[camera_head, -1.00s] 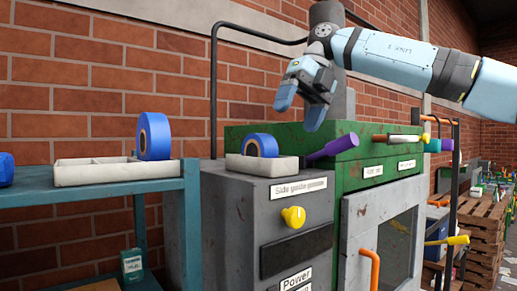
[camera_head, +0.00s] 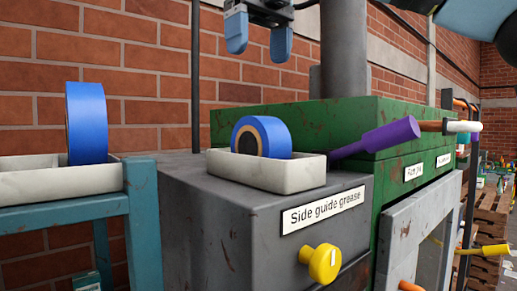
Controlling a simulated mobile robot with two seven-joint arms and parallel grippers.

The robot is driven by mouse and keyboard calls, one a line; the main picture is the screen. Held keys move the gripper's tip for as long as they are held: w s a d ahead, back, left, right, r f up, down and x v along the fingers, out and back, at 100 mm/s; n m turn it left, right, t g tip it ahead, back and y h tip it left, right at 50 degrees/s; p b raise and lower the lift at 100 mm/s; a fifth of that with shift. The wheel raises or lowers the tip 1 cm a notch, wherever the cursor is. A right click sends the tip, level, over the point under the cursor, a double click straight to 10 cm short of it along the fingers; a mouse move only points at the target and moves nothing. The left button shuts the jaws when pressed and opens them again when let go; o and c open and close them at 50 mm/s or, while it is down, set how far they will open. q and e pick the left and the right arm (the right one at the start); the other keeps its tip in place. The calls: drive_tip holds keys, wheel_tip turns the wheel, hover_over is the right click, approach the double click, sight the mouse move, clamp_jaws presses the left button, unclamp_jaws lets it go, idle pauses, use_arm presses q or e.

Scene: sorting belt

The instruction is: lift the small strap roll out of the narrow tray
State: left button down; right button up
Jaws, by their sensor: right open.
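A small blue strap roll (camera_head: 270,137) with a dark core stands on edge in a narrow whitish tray (camera_head: 290,177) on top of the grey cabinet. The tray's front wall hides the roll's lower part. My right gripper (camera_head: 259,38) hangs at the top of the picture, its two blue fingers apart and pointing down, with nothing between them. It is above the small roll in the picture, with a clear gap. My left gripper is not in view.
A larger blue roll (camera_head: 87,122) stands in another whitish tray (camera_head: 50,182) on the teal shelf (camera_head: 141,195) at left. A purple handle (camera_head: 385,139) sticks out right of the narrow tray, before the green box (camera_head: 330,115). A yellow knob (camera_head: 321,262) protrudes below.

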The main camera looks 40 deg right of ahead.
hover_over(260, 119)
drive_tip(key=w+d, duration=0.2)
drive_tip(key=f, duration=0.6)
drive_tip(key=shift+w+a+b, duration=0.1)
drive_tip(key=shift+a+b, duration=0.1)
drive_tip(key=shift+b, duration=0.1)
drive_tip(key=shift+w+d+f, duration=0.15)
drive_tip(key=shift+w+f, duration=0.05)
drive_tip(key=shift+f, duration=0.3)
drive_tip(key=f, duration=0.1)
drive_tip(key=f+p, duration=0.1)
drive_tip(key=f, duration=0.2)
drive_tip(key=shift+s+a+f+p, duration=0.1)
drive_tip(key=shift+s+a+p, duration=0.15)
drive_tip(key=shift+s+p, duration=0.1)
drive_tip(key=shift+w+d+f, duration=0.1)
drive_tip(key=shift+w+f, duration=0.1)
drive_tip(key=shift+f, duration=0.15)
drive_tip(key=shift+c, duration=0.9)
drive_tip(key=shift+s+r, duration=0.1)
drive_tip(key=shift+s, duration=0.05)
drive_tip(key=c, duration=0.9)
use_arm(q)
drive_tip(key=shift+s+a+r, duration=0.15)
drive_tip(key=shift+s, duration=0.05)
